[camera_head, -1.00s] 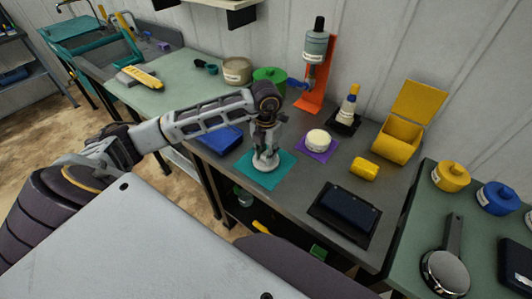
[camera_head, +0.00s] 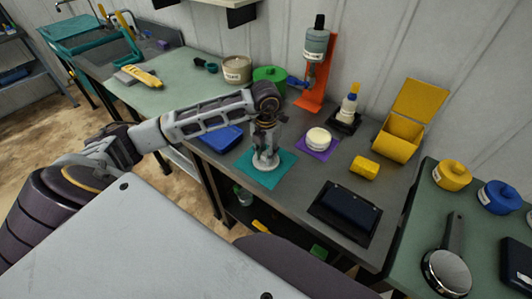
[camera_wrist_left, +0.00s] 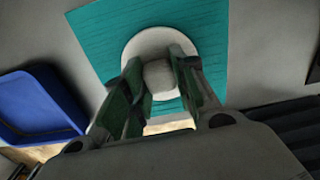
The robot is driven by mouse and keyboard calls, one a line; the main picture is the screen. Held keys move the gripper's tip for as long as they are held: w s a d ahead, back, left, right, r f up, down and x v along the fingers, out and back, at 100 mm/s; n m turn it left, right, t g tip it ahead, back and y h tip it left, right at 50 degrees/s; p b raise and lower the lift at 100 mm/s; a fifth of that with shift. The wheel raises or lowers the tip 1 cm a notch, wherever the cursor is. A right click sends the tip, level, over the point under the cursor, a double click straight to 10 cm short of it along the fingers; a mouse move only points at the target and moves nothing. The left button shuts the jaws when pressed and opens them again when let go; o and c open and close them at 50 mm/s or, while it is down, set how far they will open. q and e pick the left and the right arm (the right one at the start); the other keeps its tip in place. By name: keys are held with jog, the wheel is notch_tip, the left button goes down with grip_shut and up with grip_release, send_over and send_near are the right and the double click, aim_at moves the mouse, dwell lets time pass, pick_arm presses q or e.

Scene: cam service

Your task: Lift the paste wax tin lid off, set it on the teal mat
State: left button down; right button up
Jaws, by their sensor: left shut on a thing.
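My left gripper (camera_head: 265,150) points down over the teal mat (camera_head: 281,176) and is shut on the knob of a white round lid (camera_wrist_left: 150,44). The lid is at the mat, flat side down; it looks to rest on it, but I cannot see clearly whether a small gap remains. In the left wrist view, the fingers (camera_wrist_left: 160,75) stand on both sides of the knob, with the teal mat (camera_wrist_left: 205,40) around the lid. A white tin without a knob, seemingly the paste wax tin (camera_head: 318,141), stands on a purple mat (camera_head: 329,152) to the right. My right gripper is out of view.
A blue tray (camera_head: 222,138) lies left of the teal mat. An open yellow box (camera_head: 397,140) and an orange stand (camera_head: 318,92) stand farther back.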

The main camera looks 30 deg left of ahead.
pick_arm(q)
jog(key=shift+f, duration=0.25)
dwell(0.3)
jog(key=c, duration=1.1)
grip_release()
jog(key=shift+o, duration=0.2)
jog(key=shift+r+p, duration=0.45)
jog(key=shift+r, duration=0.6)
jog(key=shift+r, duration=0.4)
jog(key=shift+r+p, duration=0.3)
jog(key=shift+p, duration=0.05)
jog(key=shift+r, duration=0.1)
jog(key=shift+r, duration=0.1)
